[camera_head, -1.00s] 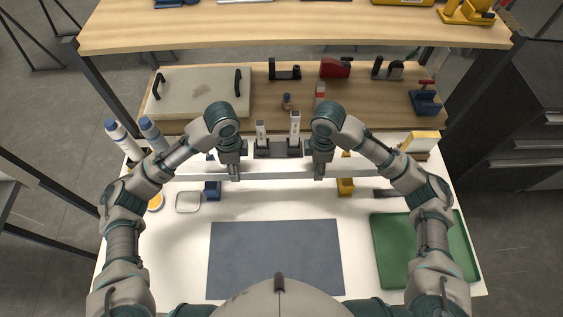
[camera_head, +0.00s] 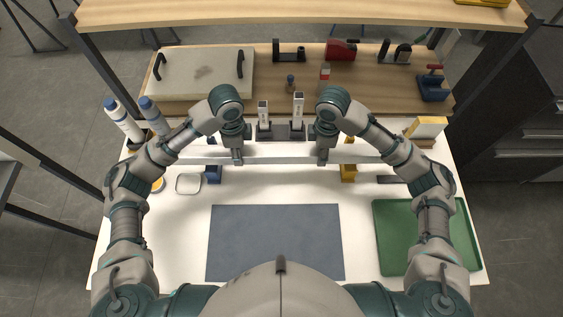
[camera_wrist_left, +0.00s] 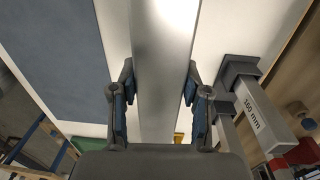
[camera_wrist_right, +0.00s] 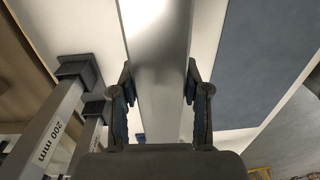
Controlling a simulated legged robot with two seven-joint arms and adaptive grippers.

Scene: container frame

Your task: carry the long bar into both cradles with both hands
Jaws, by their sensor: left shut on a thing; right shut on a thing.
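The long pale metal bar (camera_head: 280,160) lies level across the head view, left to right. My left gripper (camera_head: 237,158) is shut on its left part and my right gripper (camera_head: 322,157) on its right part. Both wrist views show the bar (camera_wrist_left: 165,50) (camera_wrist_right: 157,50) between the fingers. A blue block (camera_head: 213,174), apparently one cradle, shows in front of the bar left of my left gripper. A yellow block (camera_head: 348,173), apparently the other, shows right of my right gripper. The bar hides part of both; I cannot tell whether it touches them.
Two upright grey posts (camera_head: 263,115) (camera_head: 298,108) stand behind the bar between my arms; labels read 160 mm and 200 mm. A grey-blue mat (camera_head: 275,243) lies in front, a green tray (camera_head: 400,240) at right, a small white dish (camera_head: 188,184) at left. Bottles (camera_head: 124,122) stand back left.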

